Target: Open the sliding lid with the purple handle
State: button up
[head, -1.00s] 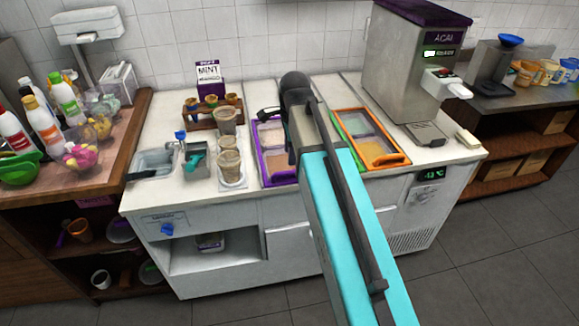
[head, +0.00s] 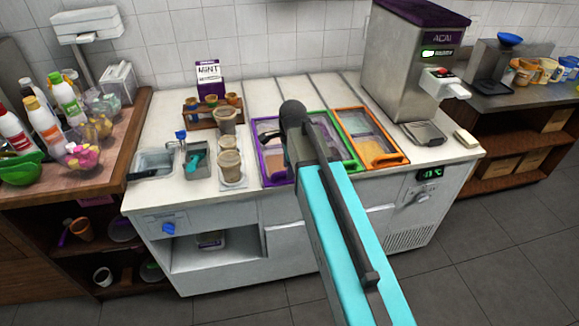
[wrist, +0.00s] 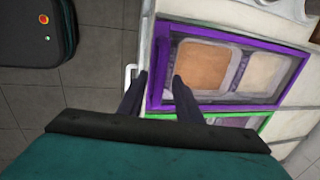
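The purple-framed lid (wrist: 240,98) fills the upper right of the wrist view, with tan and cream contents under its clear panel. Its purple handle edge (wrist: 159,62) runs along the left end. My gripper (wrist: 159,76) is open, with its two dark fingers apart and the handle edge showing between their tips. I cannot tell whether they touch it. In the head view the purple frame (head: 259,165) is left of my arm, which partly hides it. My gripper (head: 264,140) is over this lid there.
A green-framed lid (head: 348,150) and an orange-framed lid (head: 396,160) lie to the right. Cups (head: 229,160) and a small metal container (head: 196,160) stand left of the purple lid. An acai machine (head: 410,75) stands at the back right. The counter behind the lids is clear.

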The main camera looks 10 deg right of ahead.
dwell(0.3)
grip_shut()
jog(key=shift+d, duration=0.15)
jog(key=shift+w, duration=0.15)
